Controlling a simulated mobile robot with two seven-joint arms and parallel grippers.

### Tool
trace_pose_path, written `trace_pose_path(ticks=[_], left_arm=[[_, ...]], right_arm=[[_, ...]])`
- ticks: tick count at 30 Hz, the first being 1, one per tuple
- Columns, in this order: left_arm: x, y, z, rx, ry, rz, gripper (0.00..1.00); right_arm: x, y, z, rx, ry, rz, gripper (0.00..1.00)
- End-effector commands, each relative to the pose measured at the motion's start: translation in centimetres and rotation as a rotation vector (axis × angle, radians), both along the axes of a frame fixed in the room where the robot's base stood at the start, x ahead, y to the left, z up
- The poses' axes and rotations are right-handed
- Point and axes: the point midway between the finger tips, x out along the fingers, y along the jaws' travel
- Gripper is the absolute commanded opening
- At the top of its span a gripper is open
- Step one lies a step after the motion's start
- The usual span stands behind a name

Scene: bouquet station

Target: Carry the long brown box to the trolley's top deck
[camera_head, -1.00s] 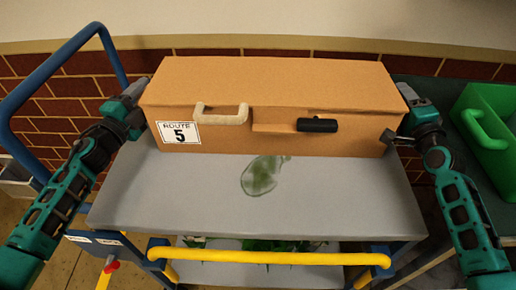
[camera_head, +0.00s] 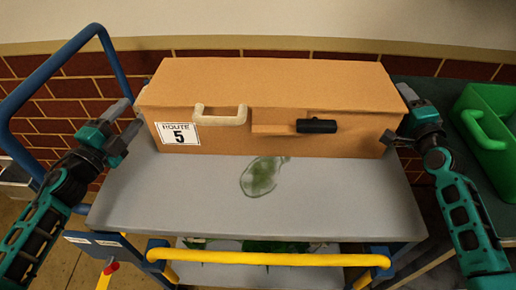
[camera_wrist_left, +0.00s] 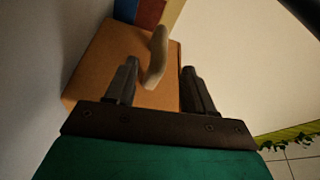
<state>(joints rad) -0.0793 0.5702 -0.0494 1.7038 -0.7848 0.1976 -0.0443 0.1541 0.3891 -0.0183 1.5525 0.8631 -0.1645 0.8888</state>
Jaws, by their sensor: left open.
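The long brown box (camera_head: 275,85) lies on the grey top deck (camera_head: 330,195) of the trolley, towards its back edge. Its front carries a "ROUTE 5" label, a pale handle (camera_head: 219,116) and a black handle (camera_head: 317,126). My left gripper (camera_head: 127,121) is open and empty, just off the box's left end. In the left wrist view, the box (camera_wrist_left: 95,65) and pale handle appear beyond the spread fingers. My right gripper (camera_head: 397,115) is at the box's right end; the box partly hides its fingers, so its grip is unclear.
A green crate (camera_head: 490,120) stands on a dark surface at the right. The trolley's blue push rail (camera_head: 50,70) rises at the left, and a yellow bar (camera_head: 265,258) crosses the front. A green smear (camera_head: 262,176) marks the clear front deck.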

Motion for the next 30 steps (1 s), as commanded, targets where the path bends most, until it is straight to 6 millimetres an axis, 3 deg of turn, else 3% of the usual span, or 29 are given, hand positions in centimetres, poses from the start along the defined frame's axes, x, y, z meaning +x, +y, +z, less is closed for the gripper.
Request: trace_pose_path(ticks=[7,21,30], left_arm=[[-0.4,0.6,0.0,0.004,0.001,0.007,0.53],[-0.4,0.7,0.0,0.006,0.001,0.011,0.53],[-0.4,0.8,0.0,0.007,0.001,0.012,0.53]], right_arm=[[-0.9,-0.1,-0.1,0.001,0.001,0.0,0.54],[-6.9,-0.7,0.0,0.001,0.002,-0.001,0.54],[-8.0,-0.9,0.1,0.001,0.001,-0.001,0.54]])
